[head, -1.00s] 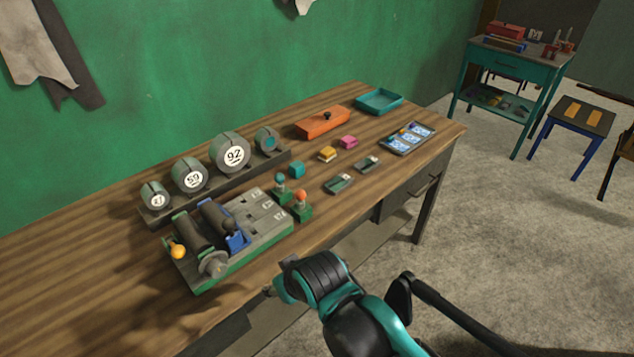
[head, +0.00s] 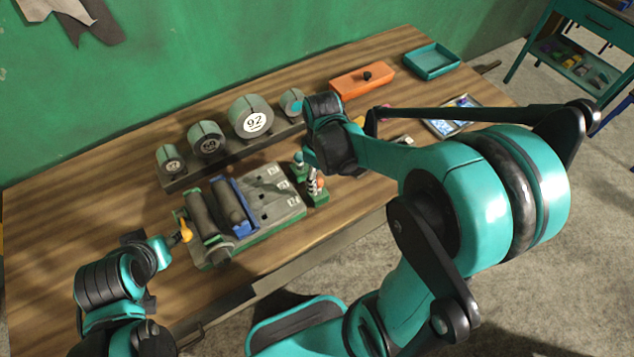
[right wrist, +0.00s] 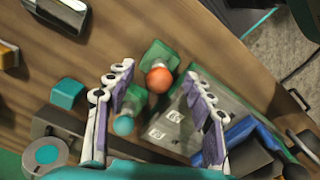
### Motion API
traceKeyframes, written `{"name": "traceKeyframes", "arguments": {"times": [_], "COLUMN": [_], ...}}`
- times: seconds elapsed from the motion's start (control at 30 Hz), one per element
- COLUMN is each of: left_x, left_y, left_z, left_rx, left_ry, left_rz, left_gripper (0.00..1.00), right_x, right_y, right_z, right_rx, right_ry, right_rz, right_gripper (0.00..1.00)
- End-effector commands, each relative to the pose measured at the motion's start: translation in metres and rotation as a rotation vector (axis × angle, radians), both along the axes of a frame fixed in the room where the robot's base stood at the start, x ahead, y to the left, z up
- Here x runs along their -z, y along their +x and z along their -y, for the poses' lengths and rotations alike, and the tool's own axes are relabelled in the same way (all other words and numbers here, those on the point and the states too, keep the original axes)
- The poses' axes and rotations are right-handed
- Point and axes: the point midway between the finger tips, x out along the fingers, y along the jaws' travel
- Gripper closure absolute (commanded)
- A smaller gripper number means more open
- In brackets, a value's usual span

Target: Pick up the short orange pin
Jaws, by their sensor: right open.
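The orange pin (right wrist: 159,78) shows in the right wrist view as a round orange head over a green block (right wrist: 160,55). In the head view its orange head (head: 320,183) is partly hidden by my right gripper (head: 312,180). In the right wrist view my right gripper (right wrist: 157,75) is open, with the orange head seen between its fingertips; no finger visibly closes on it. A teal-headed pin (right wrist: 123,125) stands beside it, nearer the left finger. My left gripper (head: 165,248) is beside an amber knob (head: 185,231); its jaw opening is unclear.
A grey-green fixture (head: 275,205) with rollers stands left of the pins. Numbered drums (head: 250,118) sit on a rack behind. A teal cube (right wrist: 67,93) lies near the left finger. An orange box (head: 362,80) and teal tray (head: 432,61) are farther back.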

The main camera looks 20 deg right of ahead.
Motion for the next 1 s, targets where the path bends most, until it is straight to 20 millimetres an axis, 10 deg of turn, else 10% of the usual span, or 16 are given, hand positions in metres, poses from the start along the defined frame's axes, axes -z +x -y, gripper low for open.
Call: {"name": "traceKeyframes", "arguments": {"times": [0.57,0.8,1.0], "left_x": [0.022,0.022,0.022], "left_y": [0.000,0.000,0.000], "left_z": [0.000,0.000,0.000], "left_rx": [0.000,0.000,0.000], "left_ry": [0.000,0.000,0.000], "left_rz": [0.000,0.000,0.000], "left_gripper": [0.60,0.60,0.60], "right_x": [0.049,0.049,0.049], "right_y": [0.006,0.006,0.006], "right_z": [-0.005,-0.005,-0.005], "right_rx": [0.002,0.002,0.002], "right_ry": [-0.001,-0.001,-0.001], "right_rz": [0.003,0.003,0.003], "right_gripper": [0.47,1.00,1.00]}}
